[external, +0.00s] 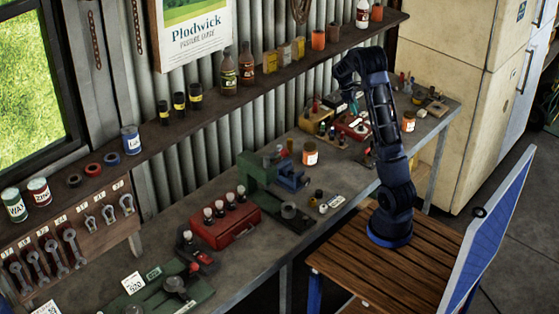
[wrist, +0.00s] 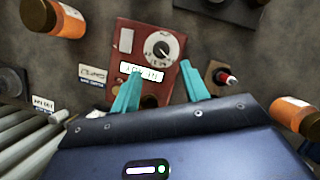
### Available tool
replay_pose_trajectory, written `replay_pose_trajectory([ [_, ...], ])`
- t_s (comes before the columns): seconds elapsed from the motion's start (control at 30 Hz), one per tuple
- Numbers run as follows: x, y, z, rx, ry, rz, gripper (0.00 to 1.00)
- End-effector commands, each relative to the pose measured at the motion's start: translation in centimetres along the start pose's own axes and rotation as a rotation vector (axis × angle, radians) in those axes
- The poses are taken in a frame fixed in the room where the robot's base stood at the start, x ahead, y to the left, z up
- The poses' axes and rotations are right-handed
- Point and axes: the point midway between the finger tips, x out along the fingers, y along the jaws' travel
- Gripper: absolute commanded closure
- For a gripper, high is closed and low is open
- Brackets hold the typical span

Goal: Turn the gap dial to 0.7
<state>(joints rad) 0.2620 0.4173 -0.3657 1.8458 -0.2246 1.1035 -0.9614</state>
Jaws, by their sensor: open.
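A red box (wrist: 170,20) in the wrist view carries a dial (wrist: 161,47) with a pale marked face and a dark knob. The dial's numbers are too small to read, so I cannot tell its setting. A white label (wrist: 141,73) with dark lettering sits below it. My gripper (wrist: 160,69) is open and empty. Its two teal fingers lie below the dial in the picture, one to each side, apart from the knob. In the external view my gripper (external: 352,103) points down over the red box (external: 352,128) on the bench; the dial is not clear there.
Orange jars stand left (wrist: 65,18) and right (wrist: 292,112) of the box in the wrist view. A small label card (wrist: 92,74) is left. The bench (external: 245,255) holds several other tools.

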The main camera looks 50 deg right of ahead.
Motion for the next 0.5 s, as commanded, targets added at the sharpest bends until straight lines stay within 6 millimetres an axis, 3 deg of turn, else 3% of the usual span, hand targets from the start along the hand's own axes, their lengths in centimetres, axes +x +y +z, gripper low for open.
replay_pose_trajectory([
  [0.3,5.4,-0.1,0.0,0.000,-0.001,-0.002,0.55],
  [0.5,8.0,0.0,0.0,0.001,0.000,-0.001,0.55],
])
